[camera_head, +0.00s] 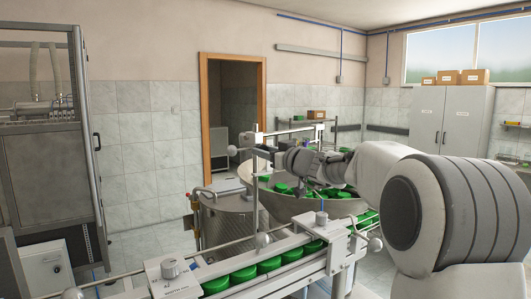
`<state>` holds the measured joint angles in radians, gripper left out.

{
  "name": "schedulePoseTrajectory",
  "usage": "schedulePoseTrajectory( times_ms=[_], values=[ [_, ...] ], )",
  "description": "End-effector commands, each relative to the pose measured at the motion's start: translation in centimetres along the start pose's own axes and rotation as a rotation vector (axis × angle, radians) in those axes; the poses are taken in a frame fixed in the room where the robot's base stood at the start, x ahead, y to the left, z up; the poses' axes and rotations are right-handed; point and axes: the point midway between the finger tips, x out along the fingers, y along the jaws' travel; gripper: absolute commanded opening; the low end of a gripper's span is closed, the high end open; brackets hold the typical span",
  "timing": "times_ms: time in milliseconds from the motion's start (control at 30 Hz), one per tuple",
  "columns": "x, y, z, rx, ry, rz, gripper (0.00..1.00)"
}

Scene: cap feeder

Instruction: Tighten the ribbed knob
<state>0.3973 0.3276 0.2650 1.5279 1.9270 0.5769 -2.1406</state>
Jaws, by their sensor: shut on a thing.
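My gripper (268,151) is small and dark in the camera_head view, at the end of my arm, which reaches in from the right. It is at the upper part of the upright metal post (255,195) beside the conveyor. The jaws are shut on the ribbed knob there. The knob is mostly hidden by the jaws, and its ribs and seating are too small to make out.
A conveyor rail (215,268) with a row of green caps crosses the foreground. A steel bowl (262,205) with green caps stands behind. A machine cabinet (100,150) fills the left. Ball-ended handles project near the post.

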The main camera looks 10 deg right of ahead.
Motion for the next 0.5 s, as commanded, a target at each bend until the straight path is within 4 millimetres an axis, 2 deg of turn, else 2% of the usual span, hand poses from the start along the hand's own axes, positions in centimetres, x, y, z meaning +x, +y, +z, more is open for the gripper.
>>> schedulePoseTrajectory(
  times_ms=[267,500],
  values=[
    [-0.04,0.01,0.36,0.111,0.003,0.003,0.00],
    [-0.03,-0.02,0.42,0.303,0.004,0.002,0.00]
  ],
)
